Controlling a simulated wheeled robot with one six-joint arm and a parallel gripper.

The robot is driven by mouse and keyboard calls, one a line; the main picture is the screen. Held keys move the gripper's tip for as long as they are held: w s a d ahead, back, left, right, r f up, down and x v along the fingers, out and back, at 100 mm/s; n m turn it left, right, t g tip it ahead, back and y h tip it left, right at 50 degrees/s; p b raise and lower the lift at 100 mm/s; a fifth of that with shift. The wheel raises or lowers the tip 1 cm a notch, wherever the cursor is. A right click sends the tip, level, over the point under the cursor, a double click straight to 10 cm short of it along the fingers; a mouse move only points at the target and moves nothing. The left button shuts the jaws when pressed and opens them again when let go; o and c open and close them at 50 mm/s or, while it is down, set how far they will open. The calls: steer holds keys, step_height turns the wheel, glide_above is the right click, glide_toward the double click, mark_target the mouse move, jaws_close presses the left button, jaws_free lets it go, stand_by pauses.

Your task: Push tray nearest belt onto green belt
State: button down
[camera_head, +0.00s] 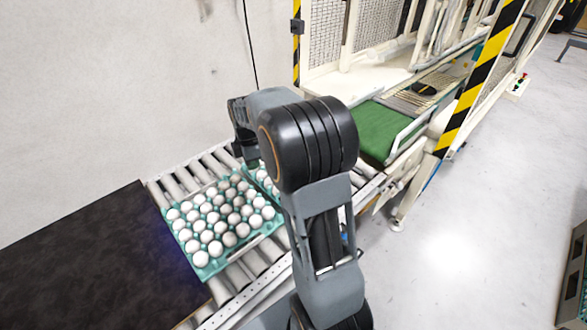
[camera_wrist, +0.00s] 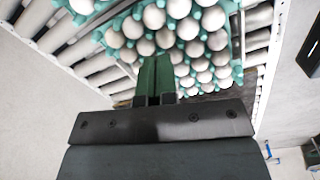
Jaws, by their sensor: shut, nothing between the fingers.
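A teal tray full of white eggs (camera_head: 240,247) lies on the roller conveyor (camera_head: 262,258), left of my arm in the head view. A second egg tray (camera_head: 251,168) sits beyond it, nearer the green belt (camera_head: 380,130), and is mostly hidden by my arm. The green belt lies at the machine's mouth, past the rollers. In the wrist view my gripper (camera_wrist: 156,62) is shut and empty, its green fingers in front of egg-filled teal trays (camera_wrist: 238,75). I cannot tell whether the fingers touch a tray.
A dark table top (camera_head: 95,265) adjoins the rollers at the left. A cream machine frame (camera_head: 350,75) with a black-and-yellow striped post (camera_head: 480,80) stands around the belt. A white wall runs behind the conveyor.

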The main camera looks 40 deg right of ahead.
step_height(320, 180, down, 3)
steer(key=w+d+n, duration=0.3)
steer(key=b, duration=0.8)
glide_toward(260, 185)
steer(key=shift+g, duration=0.3)
steer(key=s+f, duration=0.1)
steer(key=f, duration=0.1)
steer(key=s+a+f, duration=0.1)
steer(key=f, duration=0.1)
steer(key=s+f, duration=0.1)
steer(key=f, duration=0.1)
steer(key=shift+a+f, duration=0.1)
steer(key=shift+a, duration=0.15)
steer(key=shift+d, duration=0.1)
